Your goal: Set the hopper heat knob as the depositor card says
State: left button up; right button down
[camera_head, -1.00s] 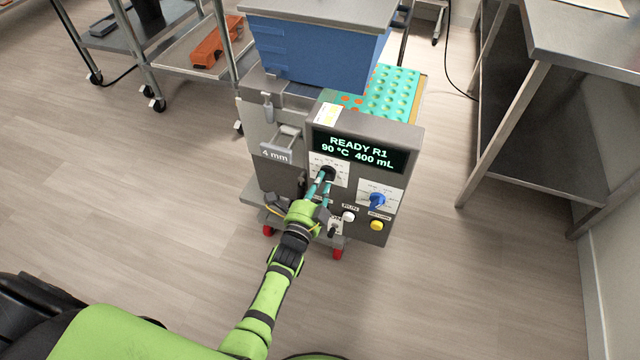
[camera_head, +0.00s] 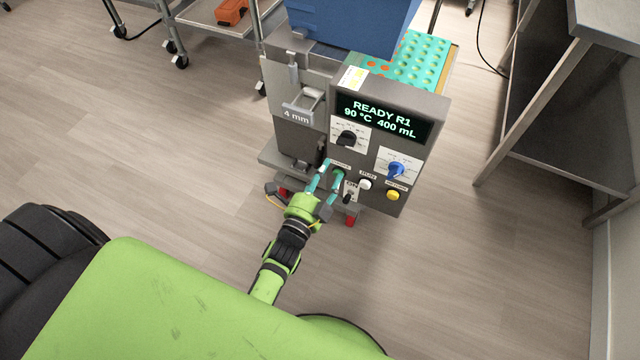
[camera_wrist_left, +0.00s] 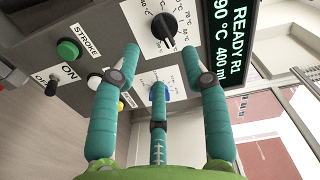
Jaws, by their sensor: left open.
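The depositor's front panel (camera_head: 377,190) carries a black knob (camera_head: 347,138) at upper left, on a white scale plate. In the left wrist view the black knob (camera_wrist_left: 165,28) shows with scale numbers around 70 and 80. A blue knob (camera_head: 396,170) sits lower right. The lit display (camera_head: 385,117) reads READY R1, 90 °C, 400 mL. A small white and yellow card (camera_head: 353,78) lies on the top edge, its print too small to read. My left gripper (camera_head: 332,172) is open and empty, below the black knob and apart from it, its teal fingers toward the panel.
A green button (camera_wrist_left: 68,50), a toggle switch (camera_head: 348,197), a white button (camera_head: 365,184) and a yellow button (camera_head: 392,195) sit low on the panel. A blue hopper (camera_head: 350,22) and teal mould tray (camera_head: 415,60) are above. A steel table (camera_head: 560,120) stands right.

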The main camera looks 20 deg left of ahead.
pick_arm(q)
jog(key=s, duration=0.3)
jog(key=shift+s, duration=0.3)
jog(key=s+f+n+g+p, duration=0.1)
jog(key=s+f+n+g, duration=0.2)
jog(key=f, duration=0.4)
jog(key=s+d+f+n+g+p, duration=0.1)
jog(key=s+f+n+g, duration=0.1)
jog(key=s+f, duration=0.4)
jog(key=s+f+n+g+p, duration=0.1)
jog(key=s+f+n+g, duration=0.15)
jog(key=f, duration=0.55)
jog(key=s+a+f+n+g, duration=0.2)
jog(key=s+f+g, duration=0.1)
jog(key=s, duration=0.5)
jog(key=s+a+f+n+g+p, duration=0.1)
jog(key=s+a+f+n+g, duration=0.1)
jog(key=s, duration=0.6)
jog(key=s+a+f+n+g, duration=0.2)
jog(key=s+f+g, duration=0.2)
jog(key=s, duration=0.4)
jog(key=shift+a+f+y, duration=0.25)
jog(key=shift+f+y, duration=0.05)
jog(key=shift+f, duration=0.45)
jog(key=shift+g, duration=0.25)
